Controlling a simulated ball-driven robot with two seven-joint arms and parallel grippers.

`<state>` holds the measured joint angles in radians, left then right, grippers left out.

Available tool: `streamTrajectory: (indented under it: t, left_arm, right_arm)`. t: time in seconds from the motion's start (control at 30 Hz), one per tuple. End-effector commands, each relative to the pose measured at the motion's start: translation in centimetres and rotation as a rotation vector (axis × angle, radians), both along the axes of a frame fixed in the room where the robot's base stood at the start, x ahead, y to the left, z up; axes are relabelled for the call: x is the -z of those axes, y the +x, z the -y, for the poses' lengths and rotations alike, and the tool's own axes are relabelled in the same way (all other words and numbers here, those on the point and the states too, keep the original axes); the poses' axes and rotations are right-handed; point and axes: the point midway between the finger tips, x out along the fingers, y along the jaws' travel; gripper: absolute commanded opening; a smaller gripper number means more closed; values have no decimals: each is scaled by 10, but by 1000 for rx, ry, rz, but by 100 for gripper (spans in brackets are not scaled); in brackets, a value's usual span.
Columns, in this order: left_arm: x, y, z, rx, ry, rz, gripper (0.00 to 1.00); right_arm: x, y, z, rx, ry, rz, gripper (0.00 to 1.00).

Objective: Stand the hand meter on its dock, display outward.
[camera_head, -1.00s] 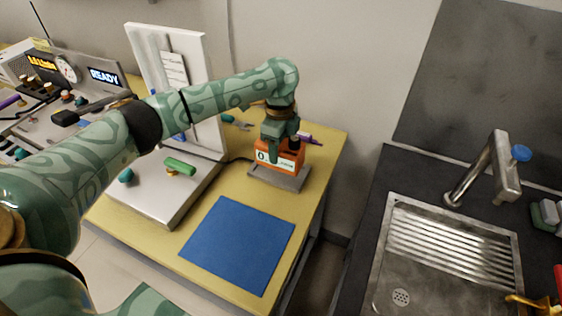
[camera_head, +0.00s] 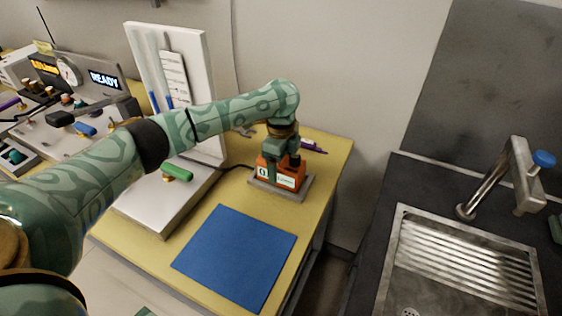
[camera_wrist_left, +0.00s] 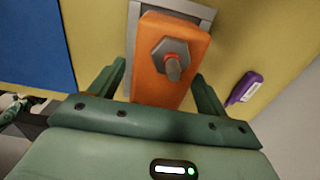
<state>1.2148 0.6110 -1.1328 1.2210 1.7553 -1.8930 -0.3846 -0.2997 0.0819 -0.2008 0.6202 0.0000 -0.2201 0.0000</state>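The orange hand meter (camera_head: 284,175) stands upright on its grey dock (camera_head: 304,190) at the right back of the yellow table. A white panel with dark marks on its front faces my head camera. My left gripper (camera_head: 281,163) is lowered over the meter from above. In the left wrist view the meter (camera_wrist_left: 160,88) lies between my two fingers (camera_wrist_left: 160,75), with a small gap at the left finger. The fingers look open around it. One finger partly covers the white panel in the head view. My right gripper is not in view.
A blue mat (camera_head: 235,258) lies clear in front of the dock. A purple object (camera_head: 311,146) lies behind it, close beside my gripper in the wrist view (camera_wrist_left: 243,88). A white stand (camera_head: 170,205) with a green-handled part is on the left. A sink (camera_head: 462,270) is at right.

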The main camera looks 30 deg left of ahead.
Motion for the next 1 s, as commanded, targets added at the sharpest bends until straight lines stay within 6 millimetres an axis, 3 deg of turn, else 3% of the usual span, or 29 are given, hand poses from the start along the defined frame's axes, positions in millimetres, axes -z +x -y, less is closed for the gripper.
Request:
streamTrajectory:
  t: [0.33,0.7,0.83,1.0]
  left_arm:
    - [-6,0,0,-1,0,2,76]
    - [-92,0,0,-2,-1,6,76]
    - [-113,0,0,-2,-1,3,76]
    - [-123,0,0,-1,-1,0,76]
  right_arm:
    - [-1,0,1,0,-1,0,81]
    - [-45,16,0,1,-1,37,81]
    - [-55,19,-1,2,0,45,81]
    - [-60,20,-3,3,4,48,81]
